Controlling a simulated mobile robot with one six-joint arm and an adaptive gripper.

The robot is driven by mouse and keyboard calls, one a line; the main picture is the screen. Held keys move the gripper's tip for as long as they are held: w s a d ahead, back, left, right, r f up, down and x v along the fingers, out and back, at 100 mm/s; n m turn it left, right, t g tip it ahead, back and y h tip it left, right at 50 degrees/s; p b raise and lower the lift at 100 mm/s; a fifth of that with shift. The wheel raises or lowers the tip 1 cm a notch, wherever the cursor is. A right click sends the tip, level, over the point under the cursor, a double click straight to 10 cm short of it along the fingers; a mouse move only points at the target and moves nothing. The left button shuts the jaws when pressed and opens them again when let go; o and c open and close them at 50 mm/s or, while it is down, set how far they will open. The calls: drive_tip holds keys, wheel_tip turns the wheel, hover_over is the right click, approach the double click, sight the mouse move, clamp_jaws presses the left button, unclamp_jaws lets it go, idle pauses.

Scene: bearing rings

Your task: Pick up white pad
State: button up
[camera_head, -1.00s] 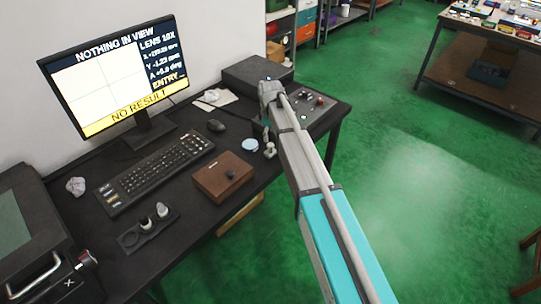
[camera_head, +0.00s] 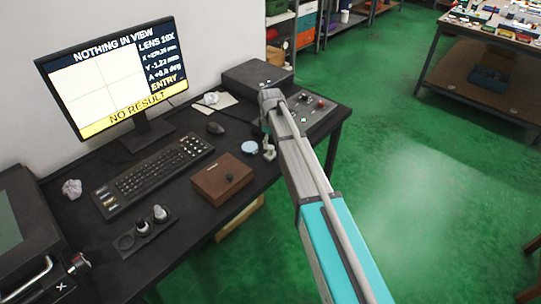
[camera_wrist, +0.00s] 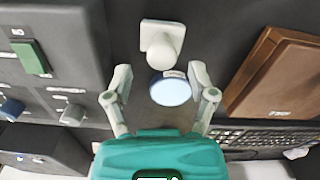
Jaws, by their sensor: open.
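A small round pale disc (camera_head: 249,147), the likeliest white pad, lies on the black desk right of the brown box. The fingers are apart and nothing is held. I cannot tell how far above the disc they are. In the head view my gripper (camera_head: 267,128) is small and partly hidden by my arm.
A white knobbed piece (camera_wrist: 161,45) stands right beside the disc. A brown box (camera_head: 222,176) and keyboard (camera_head: 157,165) lie to the left. A grey control panel (camera_head: 308,108) is behind my arm. A white sheet (camera_head: 218,101) lies near the mouse (camera_head: 215,128).

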sight(271, 147)
drive_tip(key=shift+s+f+b, duration=0.15)
drive_tip(key=shift+f+b, duration=1.8)
drive_tip(key=shift+f, duration=0.3)
clamp_jaws()
